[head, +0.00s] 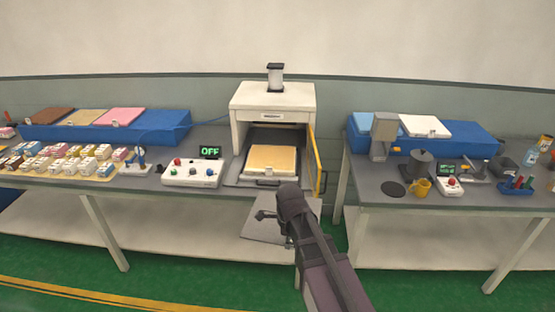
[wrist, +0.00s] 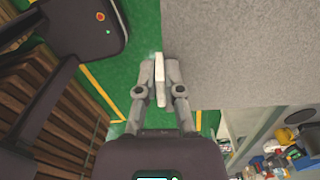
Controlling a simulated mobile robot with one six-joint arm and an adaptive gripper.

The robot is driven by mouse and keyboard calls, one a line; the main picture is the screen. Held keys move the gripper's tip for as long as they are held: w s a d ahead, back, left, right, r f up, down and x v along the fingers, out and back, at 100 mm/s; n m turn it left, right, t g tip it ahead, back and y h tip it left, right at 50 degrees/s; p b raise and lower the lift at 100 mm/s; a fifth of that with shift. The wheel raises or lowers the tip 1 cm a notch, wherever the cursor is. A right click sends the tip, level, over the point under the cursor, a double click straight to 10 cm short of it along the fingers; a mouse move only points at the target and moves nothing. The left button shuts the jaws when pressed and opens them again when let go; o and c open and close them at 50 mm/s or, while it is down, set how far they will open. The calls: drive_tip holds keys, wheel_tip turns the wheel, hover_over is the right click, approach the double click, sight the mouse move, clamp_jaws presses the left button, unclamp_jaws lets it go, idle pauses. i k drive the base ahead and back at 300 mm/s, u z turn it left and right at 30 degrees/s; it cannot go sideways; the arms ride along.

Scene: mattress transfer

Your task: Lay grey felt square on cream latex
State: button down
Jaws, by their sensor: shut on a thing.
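The grey felt square (head: 262,232) is in front of the table edge, below the press opening. It fills much of the upper right of the wrist view (wrist: 245,55). My gripper (head: 265,214) is at the square's edge; in the wrist view its fingers (wrist: 160,85) are closed on a narrow pale strip at the felt's left edge. The cream latex (head: 271,158) is a pale yellow slab lying flat in the open press, behind and above the felt. The felt and latex are apart.
The white press (head: 272,97) has its yellow-edged door (head: 317,160) swung open at right. A control box (head: 192,173) and an OFF display (head: 210,151) stand left of it.

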sight(272, 157)
drive_tip(key=u, duration=0.1)
drive_tip(key=i, duration=1.5)
drive_tip(key=z, duration=0.05)
